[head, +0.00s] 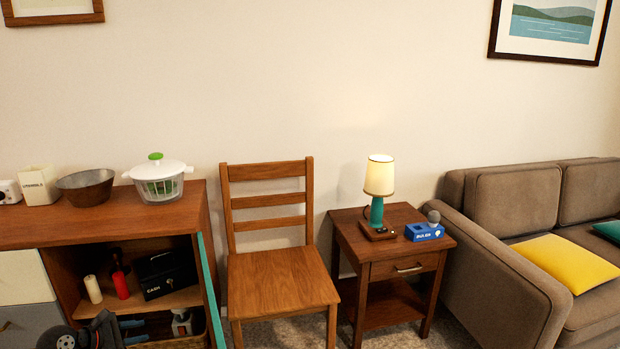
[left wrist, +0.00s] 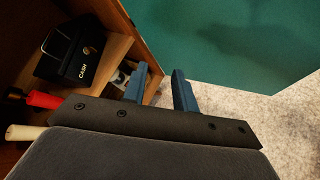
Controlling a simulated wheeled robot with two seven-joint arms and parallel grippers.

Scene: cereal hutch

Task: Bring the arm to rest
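My left gripper (head: 134,331) is at the bottom left of the head view, low in front of the open hutch (head: 130,222). In the left wrist view its two blue fingers (left wrist: 158,88) stand apart with nothing between them. The hutch's teal door (head: 210,290) is swung open to the right of the gripper; it also fills the upper right of the left wrist view (left wrist: 230,45). My right gripper is not in view.
In the hutch are a black cash box (head: 166,273), a red bottle (head: 119,283) and a cream candle (head: 93,289). A salad spinner (head: 160,188) and a bowl (head: 88,187) stand on top. A chair (head: 275,280) and side table (head: 405,240) with a lamp (head: 379,178) stand right.

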